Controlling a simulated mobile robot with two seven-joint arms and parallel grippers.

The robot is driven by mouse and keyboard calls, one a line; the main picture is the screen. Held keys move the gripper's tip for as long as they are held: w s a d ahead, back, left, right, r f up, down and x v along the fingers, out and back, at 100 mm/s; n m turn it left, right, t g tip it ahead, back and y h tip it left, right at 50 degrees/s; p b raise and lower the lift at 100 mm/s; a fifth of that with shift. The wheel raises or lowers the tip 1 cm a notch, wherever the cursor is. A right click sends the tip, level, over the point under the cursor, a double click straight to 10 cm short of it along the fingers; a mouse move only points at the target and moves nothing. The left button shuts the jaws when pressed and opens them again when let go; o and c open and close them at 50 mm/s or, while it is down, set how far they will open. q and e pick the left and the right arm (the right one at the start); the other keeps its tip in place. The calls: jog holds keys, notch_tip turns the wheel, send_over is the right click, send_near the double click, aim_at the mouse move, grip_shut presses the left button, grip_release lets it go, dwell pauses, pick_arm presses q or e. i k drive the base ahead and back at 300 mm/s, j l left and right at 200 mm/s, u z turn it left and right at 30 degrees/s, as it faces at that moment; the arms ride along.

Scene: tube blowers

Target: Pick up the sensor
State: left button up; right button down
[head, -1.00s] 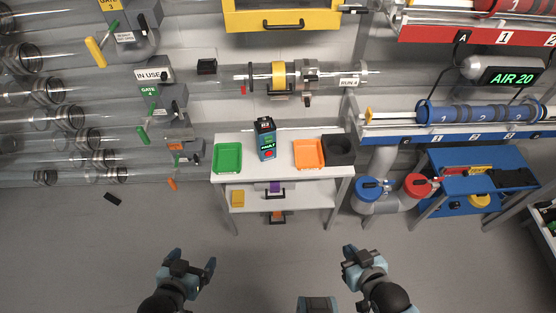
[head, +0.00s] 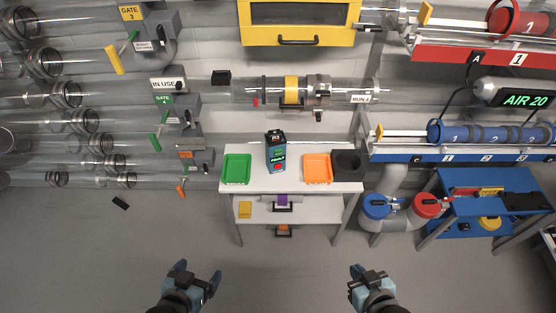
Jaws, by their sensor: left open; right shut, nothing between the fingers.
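No object in the head view is clearly labelled as the sensor. A dark, upright handheld-like device (head: 276,152) with a lit green display stands on the white table (head: 240,196), between the green tray and the orange tray. A small flat black object (head: 120,203) lies on the floor at the left; I cannot tell what it is. My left gripper (head: 198,273) is open and empty, above the floor in front of the table. My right gripper (head: 368,272) is shut and empty, to the right at similar height. Both are well apart from the table.
Clear tubes line the wall. A blue bench (head: 460,208) stands right. The floor before the table is clear.

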aim_at(273, 136)
jog(key=i+j, duration=0.2)
jog(key=i, duration=0.2)
jog(key=i+j, duration=0.15)
jog(key=i, duration=0.25)
jog(key=i+j, duration=0.2)
jog(key=i, duration=0.2)
